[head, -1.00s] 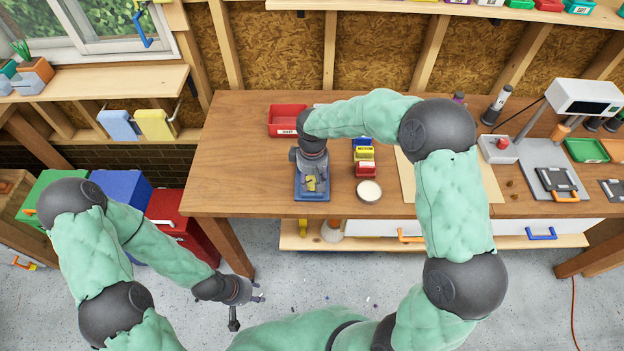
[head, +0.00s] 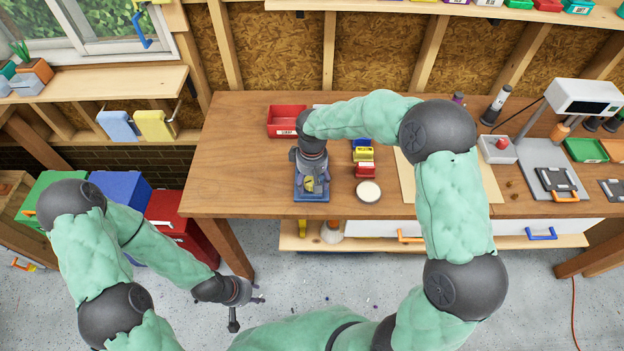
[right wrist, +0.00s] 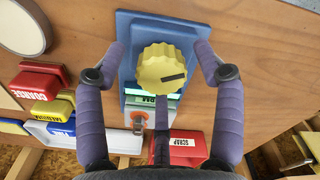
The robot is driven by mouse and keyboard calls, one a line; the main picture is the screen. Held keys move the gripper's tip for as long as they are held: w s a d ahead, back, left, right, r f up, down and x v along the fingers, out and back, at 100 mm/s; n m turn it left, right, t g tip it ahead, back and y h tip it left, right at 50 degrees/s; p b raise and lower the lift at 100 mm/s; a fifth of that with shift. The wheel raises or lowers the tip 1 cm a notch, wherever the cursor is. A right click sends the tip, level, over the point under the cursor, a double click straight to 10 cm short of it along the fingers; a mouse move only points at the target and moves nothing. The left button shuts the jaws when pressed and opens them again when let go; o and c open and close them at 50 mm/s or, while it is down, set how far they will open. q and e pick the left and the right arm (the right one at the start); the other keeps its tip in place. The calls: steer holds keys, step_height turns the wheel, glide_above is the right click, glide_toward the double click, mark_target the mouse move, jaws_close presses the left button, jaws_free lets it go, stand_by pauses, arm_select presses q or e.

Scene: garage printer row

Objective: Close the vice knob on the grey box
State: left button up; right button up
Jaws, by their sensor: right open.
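A yellow ribbed knob (right wrist: 162,68) with a dark line on its face sits on a blue-grey box (right wrist: 128,30) in the right wrist view. The box also shows on the bench in the head view (head: 312,196). My right gripper (right wrist: 163,62) is open, its two purple fingers on either side of the knob with gaps to it. In the head view my right wrist hides part of the box. My left gripper (head: 258,299) is off the bench, low over the floor; its finger opening is too small to judge.
A red bin (head: 286,121) stands behind the box. Bare bench lies left of the box.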

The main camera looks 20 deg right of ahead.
mark_target(312, 181)
step_height(312, 181, up, 12)
stand_by(0.6)
stand_by(0.6)
